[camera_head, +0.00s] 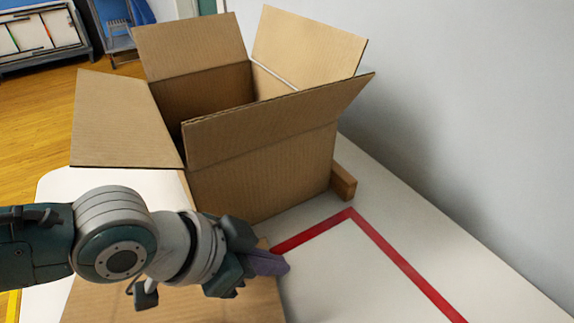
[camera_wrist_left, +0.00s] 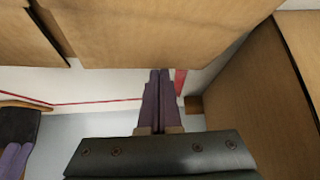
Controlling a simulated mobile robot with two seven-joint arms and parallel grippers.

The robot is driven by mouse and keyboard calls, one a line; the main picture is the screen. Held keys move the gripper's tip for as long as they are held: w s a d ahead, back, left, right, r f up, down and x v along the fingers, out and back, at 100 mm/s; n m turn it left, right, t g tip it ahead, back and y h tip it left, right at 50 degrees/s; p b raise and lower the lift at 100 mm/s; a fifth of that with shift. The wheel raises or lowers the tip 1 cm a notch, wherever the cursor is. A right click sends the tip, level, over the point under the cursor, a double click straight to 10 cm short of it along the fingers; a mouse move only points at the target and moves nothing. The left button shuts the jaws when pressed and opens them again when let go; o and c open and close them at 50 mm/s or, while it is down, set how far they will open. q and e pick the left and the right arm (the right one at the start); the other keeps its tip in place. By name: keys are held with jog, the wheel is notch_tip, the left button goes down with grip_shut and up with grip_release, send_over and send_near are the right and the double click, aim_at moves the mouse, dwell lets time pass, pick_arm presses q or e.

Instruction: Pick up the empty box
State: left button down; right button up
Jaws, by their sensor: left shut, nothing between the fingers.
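An open cardboard box (camera_head: 260,175) stands on the white table with its flaps spread outward. The part of its inside that I see looks empty; its floor is hidden. My left gripper (camera_head: 287,266) is shut and empty, in front of the box near its lower front edge, with purple fingers. In the left wrist view its fingers (camera_wrist_left: 159,72) lie together, with a cardboard surface (camera_wrist_left: 170,35) above their tips. I cannot tell whether they touch it. Purple fingers (camera_wrist_left: 12,160), apparently my right gripper's, show partly at the left edge there.
More cardboard (camera_head: 180,305) lies under my left arm in front. A wooden block (camera_head: 343,181) sits by the box's right side. Red tape (camera_head: 400,258) marks a clear area of the white table (camera_head: 350,280). A grey wall (camera_head: 470,110) borders the right.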

aim_at(254, 281)
pick_arm(q)
jog(key=shift+s+a+p, duration=0.25)
jog(key=shift+s+a, duration=0.4)
jog(key=shift+a, duration=0.25)
jog(key=shift+s+a+p, duration=0.25)
jog(key=shift+s+a, duration=0.4)
jog(key=shift+a, duration=0.25)
